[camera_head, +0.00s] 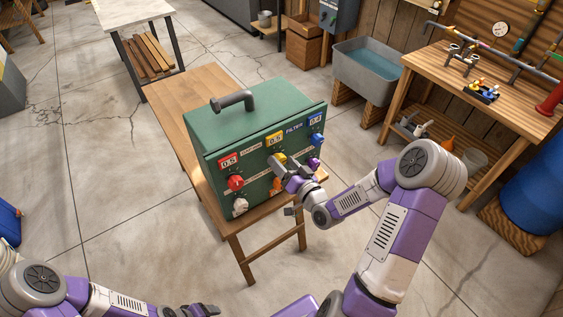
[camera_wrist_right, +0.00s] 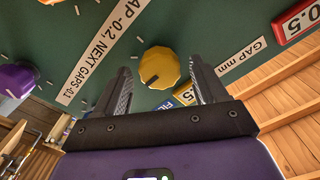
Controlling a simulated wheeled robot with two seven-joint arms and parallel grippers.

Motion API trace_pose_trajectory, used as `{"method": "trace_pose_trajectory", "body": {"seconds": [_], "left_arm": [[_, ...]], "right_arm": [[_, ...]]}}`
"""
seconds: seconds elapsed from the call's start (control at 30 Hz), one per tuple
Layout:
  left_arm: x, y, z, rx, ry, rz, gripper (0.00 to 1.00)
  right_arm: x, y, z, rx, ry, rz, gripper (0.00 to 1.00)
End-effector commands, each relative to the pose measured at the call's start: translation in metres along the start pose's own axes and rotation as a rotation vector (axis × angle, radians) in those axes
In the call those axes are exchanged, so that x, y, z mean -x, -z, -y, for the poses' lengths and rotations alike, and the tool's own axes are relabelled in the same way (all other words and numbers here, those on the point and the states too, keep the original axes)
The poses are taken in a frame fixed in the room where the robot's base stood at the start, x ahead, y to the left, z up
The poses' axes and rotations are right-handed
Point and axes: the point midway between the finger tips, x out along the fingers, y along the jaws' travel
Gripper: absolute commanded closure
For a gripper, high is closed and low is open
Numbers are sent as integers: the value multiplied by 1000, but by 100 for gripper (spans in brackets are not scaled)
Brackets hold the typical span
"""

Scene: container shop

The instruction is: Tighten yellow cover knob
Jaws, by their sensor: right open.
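A green box (camera_head: 255,125) with a dark handle on top stands on a small wooden table (camera_head: 190,95). Its front carries several coloured knobs. The yellow knob (camera_head: 281,158) is in the upper middle of the front, partly hidden by my right gripper (camera_head: 288,171) in the head view. In the right wrist view the yellow knob (camera_wrist_right: 160,68) shows between the tips of my open right gripper (camera_wrist_right: 161,80), with a visible gap on each side. I cannot tell how deep the fingers reach. My left gripper (camera_head: 200,310) is at the bottom edge, away from the box.
A red knob (camera_head: 235,183), white knob (camera_head: 240,206), orange knob (camera_head: 277,185), blue knob (camera_head: 318,140) and purple knob (camera_head: 313,163) surround it. A workbench (camera_head: 480,95), a blue barrel (camera_head: 540,190) and a water-filled sink (camera_head: 365,75) stand to the right.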

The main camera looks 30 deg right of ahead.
Motion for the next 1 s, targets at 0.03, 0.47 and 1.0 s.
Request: {"method": "trace_pose_trajectory", "body": {"seconds": [0.03,0.47,1.0], "left_arm": [[0,0,0,0,0,0,29],[1,0,0,-1,0,0,29],[1,0,0,0,0,0,29]], "right_arm": [[-5,0,1,-1,1,0,29],[-13,0,0,0,-1,1,33],[-13,0,0,-16,-1,1,82]]}}
